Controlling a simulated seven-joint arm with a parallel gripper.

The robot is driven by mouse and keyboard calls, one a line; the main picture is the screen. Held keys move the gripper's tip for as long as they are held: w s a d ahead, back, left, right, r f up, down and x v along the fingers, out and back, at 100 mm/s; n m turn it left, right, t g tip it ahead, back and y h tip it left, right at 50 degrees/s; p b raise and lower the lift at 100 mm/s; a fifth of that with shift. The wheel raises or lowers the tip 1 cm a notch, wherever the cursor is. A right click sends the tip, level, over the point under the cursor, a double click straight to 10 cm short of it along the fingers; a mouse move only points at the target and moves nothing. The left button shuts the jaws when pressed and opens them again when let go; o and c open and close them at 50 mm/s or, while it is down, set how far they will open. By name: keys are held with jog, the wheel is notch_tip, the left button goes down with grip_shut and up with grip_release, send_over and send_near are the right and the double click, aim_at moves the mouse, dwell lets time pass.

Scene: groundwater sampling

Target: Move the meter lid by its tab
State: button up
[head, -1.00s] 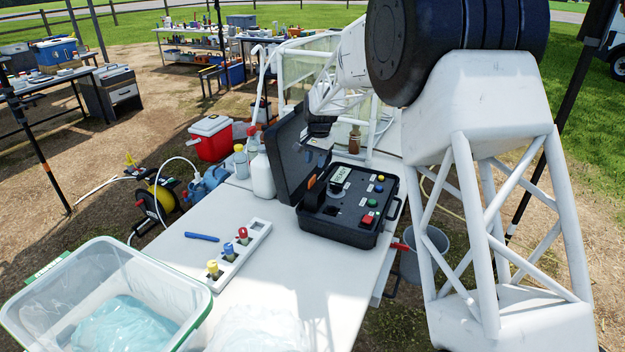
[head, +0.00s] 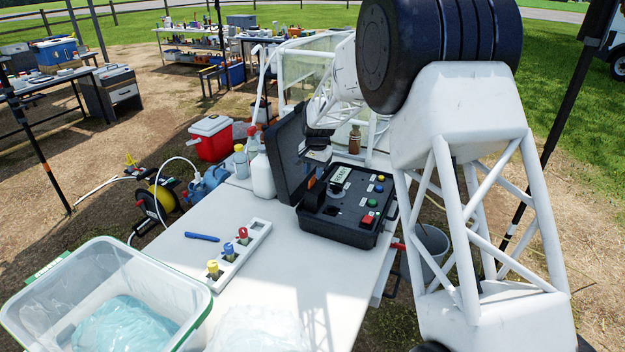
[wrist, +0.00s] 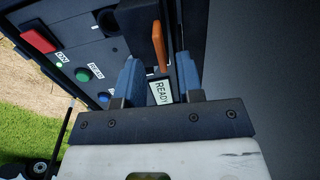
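The meter is a black case (head: 345,228) on the white table, with its dark lid (head: 284,165) standing open at its left. In the wrist view the lid (wrist: 262,65) is the dark grey surface on the right. My gripper (head: 318,153) is above the case, beside the lid's inner face. Its two blue fingers (wrist: 157,70) are apart, with nothing held between them. An orange upright piece (wrist: 158,45) shows beyond the gap; I cannot tell whether it is the lid's tab. The READY display (wrist: 160,91) shows between the fingers.
The panel carries a red button (wrist: 38,35), a green one (wrist: 83,74) and a blue one. White bottles (head: 262,177) stand left of the lid. A socket strip (head: 240,255), a blue pen (head: 202,237) and a clear bin (head: 105,300) are nearer. The table's middle is mostly clear.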

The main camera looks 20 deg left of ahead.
aim_at(312, 178)
jog(key=shift+a+f, duration=0.2)
jog(key=shift+f, duration=1.6)
grip_shut()
